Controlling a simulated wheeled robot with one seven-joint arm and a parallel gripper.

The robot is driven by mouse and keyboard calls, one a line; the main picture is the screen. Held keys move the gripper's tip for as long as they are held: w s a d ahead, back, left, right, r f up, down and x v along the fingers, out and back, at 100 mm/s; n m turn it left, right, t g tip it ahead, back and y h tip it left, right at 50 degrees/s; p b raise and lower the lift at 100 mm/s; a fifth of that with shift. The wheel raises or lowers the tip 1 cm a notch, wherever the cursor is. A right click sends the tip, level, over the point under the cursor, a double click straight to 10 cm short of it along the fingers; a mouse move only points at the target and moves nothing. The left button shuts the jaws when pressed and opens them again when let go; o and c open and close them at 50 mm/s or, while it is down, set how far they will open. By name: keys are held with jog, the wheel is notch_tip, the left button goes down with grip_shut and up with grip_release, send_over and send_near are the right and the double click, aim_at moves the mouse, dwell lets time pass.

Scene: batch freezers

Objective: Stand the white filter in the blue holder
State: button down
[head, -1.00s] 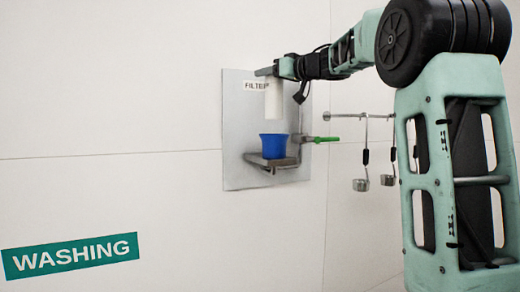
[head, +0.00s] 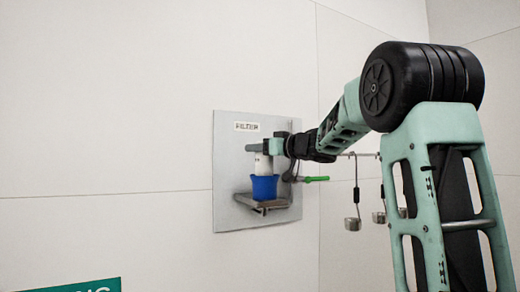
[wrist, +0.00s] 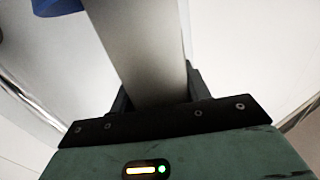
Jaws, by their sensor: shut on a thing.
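In the wrist view the filter (wrist: 140,50) runs up between the jaws as a pale grey-white column. A piece of the blue holder (wrist: 57,7) shows at the upper left there.
The holder sits on a small grey shelf (head: 263,206) on a grey wall panel (head: 228,160) with a FILTER label (head: 247,127). A green-handled valve (head: 316,179) sticks out to the right.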

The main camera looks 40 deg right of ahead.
jog(key=shift+f, duration=0.3)
jog(key=c, duration=0.7)
grip_release()
jog(key=s+b, duration=0.1)
jog(key=s, duration=0.3)
jog(key=s+d+b, duration=0.1)
jog(key=s+b, duration=0.1)
jog(key=s, duration=0.2)
jog(key=s+b, duration=0.1)
jog(key=s, duration=0.3)
jog(key=shift+d+r+b, duration=0.3)
jog(key=shift+r+b, duration=0.05)
